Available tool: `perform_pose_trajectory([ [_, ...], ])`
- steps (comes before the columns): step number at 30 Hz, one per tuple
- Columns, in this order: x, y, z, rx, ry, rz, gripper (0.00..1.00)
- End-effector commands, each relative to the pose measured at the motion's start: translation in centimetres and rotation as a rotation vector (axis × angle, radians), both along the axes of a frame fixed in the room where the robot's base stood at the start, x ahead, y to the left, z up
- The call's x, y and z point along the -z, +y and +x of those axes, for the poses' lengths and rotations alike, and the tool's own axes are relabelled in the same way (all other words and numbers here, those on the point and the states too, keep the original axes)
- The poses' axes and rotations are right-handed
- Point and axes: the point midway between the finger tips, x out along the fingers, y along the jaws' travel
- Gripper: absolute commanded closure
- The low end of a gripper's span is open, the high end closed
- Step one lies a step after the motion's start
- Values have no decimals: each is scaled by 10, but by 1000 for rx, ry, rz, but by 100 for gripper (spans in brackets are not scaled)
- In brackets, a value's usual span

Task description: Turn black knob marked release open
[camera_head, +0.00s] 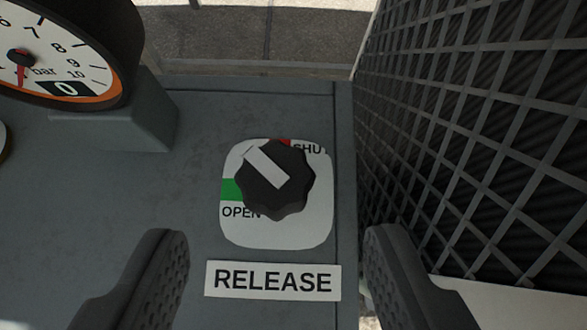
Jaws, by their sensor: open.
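The black knob (277,186) with a lobed rim sits on a white plate (280,235) in the middle of the view. A white bar on the knob points to the upper left, between the green OPEN mark (231,190) at the left and the red SHUT mark (285,142) at the top. A label reading RELEASE (273,280) is below the plate. My gripper (277,250) is open and empty. Its two dark fingers are at the lower left and lower right, apart from the knob, with the knob above and between them in the picture.
A round pressure gauge (60,55) on a grey block (135,120) stands at the upper left. A dark condenser grille (480,130) rises close along the right side.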

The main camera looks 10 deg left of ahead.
Motion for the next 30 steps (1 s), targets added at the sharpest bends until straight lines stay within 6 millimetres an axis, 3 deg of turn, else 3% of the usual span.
perform_pose_trajectory([
  [9, 31, 10, 28, -1, 0, -2, 48],
  [20, 35, 14, 34, -4, -3, -1, 48],
  [21, 35, 14, 34, -4, -3, -1, 51],
  [26, 35, 14, 34, -4, -3, -1, 93],
  [30, 35, 13, 34, -5, -2, -2, 93],
])
